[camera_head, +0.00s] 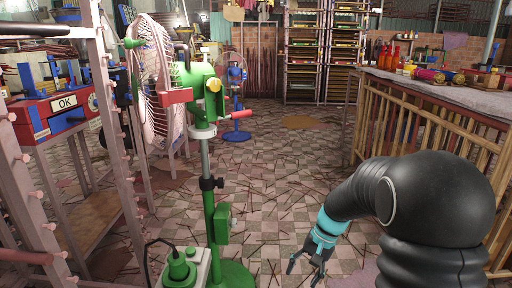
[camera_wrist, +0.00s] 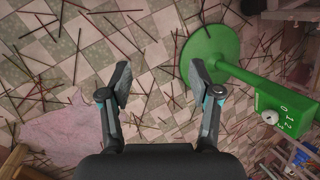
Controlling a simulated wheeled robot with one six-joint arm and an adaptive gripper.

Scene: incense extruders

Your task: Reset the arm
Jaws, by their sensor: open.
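My gripper (camera_head: 305,264) hangs at the lower right of the head view, on the end of my black arm, with its fingers pointing down over the tiled floor. In the wrist view my gripper (camera_wrist: 160,82) shows two fingers spread wide apart, with only floor between them. It is open and empty. No part of the gripper is hidden in the wrist view except its base.
A green fan stand (camera_head: 209,190) rises left of my gripper; its round base (camera_wrist: 210,55) lies near the right finger. A wooden railing (camera_head: 430,128) borders the right. A wooden rack (camera_head: 105,120) stands left.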

